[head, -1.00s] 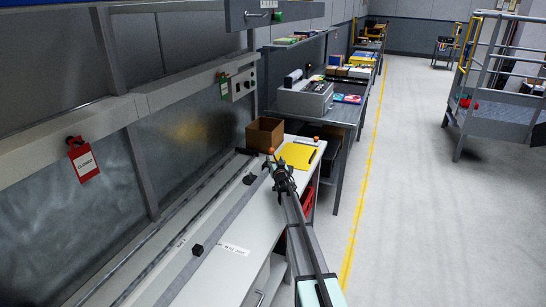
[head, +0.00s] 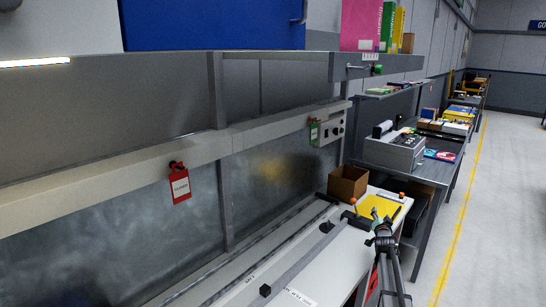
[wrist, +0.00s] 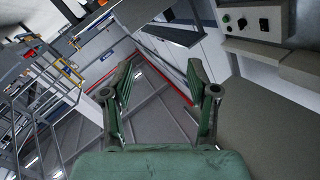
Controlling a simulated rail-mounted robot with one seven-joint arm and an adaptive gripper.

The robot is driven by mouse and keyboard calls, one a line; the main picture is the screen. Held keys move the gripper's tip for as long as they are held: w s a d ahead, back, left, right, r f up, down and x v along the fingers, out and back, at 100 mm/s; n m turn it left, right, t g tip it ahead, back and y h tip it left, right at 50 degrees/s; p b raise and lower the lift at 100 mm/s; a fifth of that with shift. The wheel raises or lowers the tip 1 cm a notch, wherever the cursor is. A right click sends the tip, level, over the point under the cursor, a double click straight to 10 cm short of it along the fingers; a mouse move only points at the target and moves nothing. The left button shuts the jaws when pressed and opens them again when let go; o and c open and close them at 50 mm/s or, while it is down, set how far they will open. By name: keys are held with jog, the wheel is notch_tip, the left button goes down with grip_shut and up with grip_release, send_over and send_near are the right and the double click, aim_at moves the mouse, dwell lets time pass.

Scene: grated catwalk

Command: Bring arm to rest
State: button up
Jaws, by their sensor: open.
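My gripper (head: 381,226) is at the end of my extended arm. The exact height of the gripper above the bench cannot be told.
A cardboard box (head: 347,184) and two orange knobs stand near the yellow sheet. A red tag (head: 180,186) hangs on the rail at left. A control box (head: 331,129) is on the frame. A grey machine (head: 396,151) stands beyond. The floor at right is clear.

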jog(key=s+d+m+g+h, duration=0.1)
jog(key=s+d+m+g, duration=0.1)
jog(key=s+d+m, duration=0.75)
jog(key=s+a+f+n+g+y, duration=0.25)
jog(key=s+a+f, duration=0.45)
jog(key=a+f, duration=0.4)
jog(key=s+a+f+n+g+y, duration=0.2)
jog(key=s+a+f+n+g, duration=0.15)
jog(key=s+a+f, duration=0.7)
jog(key=s+a+f+n+g+y, duration=0.1)
jog(key=s+a+f+n+g, duration=0.1)
jog(key=s+a+f, duration=0.45)
jog(key=s+a+f+n+g+y, duration=0.15)
jog(key=s+a+f, duration=0.25)
jog(key=f, duration=0.5)
jog(key=s+a+f+n+g, duration=0.2)
jog(key=s+a+f+g, duration=0.15)
jog(key=s, duration=0.65)
jog(key=s+a+f+n+g, duration=0.25)
jog(key=s+a, duration=0.25)
jog(key=s, duration=0.5)
jog(key=s+a+n+g, duration=0.1)
jog(key=s+n+g, duration=0.1)
jog(key=s, duration=0.9)
jog(key=s+a+r+n+g, duration=0.1)
jog(key=s+g, duration=0.3)
jog(key=s, duration=0.7)
jog(key=shift+a+r+n+h+p, duration=0.15)
jog(key=shift+a+n+h+p, duration=0.25)
jog(key=shift+n, duration=0.45)
